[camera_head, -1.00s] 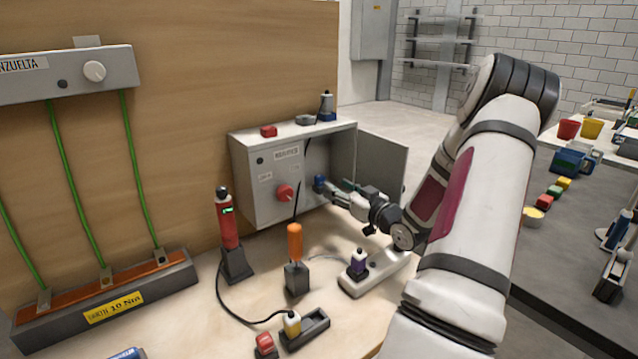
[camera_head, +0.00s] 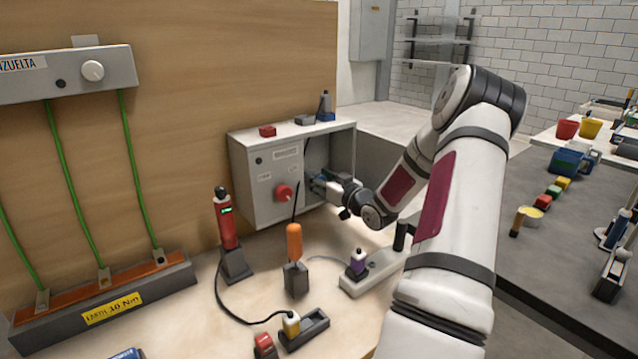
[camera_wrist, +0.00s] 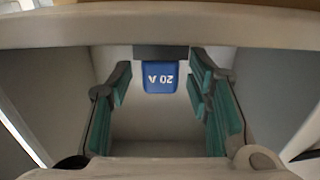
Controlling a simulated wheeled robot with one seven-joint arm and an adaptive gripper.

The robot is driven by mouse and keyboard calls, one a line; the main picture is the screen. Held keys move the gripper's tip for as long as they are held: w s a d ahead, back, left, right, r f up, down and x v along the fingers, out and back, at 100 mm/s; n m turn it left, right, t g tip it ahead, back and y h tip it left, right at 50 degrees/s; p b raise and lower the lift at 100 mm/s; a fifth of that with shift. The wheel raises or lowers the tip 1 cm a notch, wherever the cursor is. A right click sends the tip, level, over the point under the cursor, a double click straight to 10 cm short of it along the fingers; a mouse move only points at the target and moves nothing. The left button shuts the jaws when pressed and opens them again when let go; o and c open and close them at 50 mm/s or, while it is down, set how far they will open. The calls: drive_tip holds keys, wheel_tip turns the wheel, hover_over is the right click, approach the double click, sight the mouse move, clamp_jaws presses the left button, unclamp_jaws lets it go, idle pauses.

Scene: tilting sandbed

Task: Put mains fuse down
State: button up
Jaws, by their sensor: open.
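The mains fuse looks to be the blue block marked "20 A" (camera_wrist: 160,80). In the wrist view it sits at top centre against a dark bar, with its lettering upside down. My gripper (camera_wrist: 160,105) is open, its teal-padded fingers standing either side of the fuse with gaps between. In the head view my gripper (camera_head: 318,185) reaches into the open right part of the grey mains box (camera_head: 262,208). The fuse is hard to make out there beside the fingers.
Small items stand on the box top.

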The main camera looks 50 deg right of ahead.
clamp_jaws()
drive_tip(key=shift+r, duration=0.25)
wheel_tip(320, 180, up, 3)
drive_tip(key=r+p+v, duration=0.1)
drive_tip(key=v, duration=1.5)
drive_tip(key=shift+r, duration=0.2)
drive_tip(key=shift+s+d, duration=0.1)
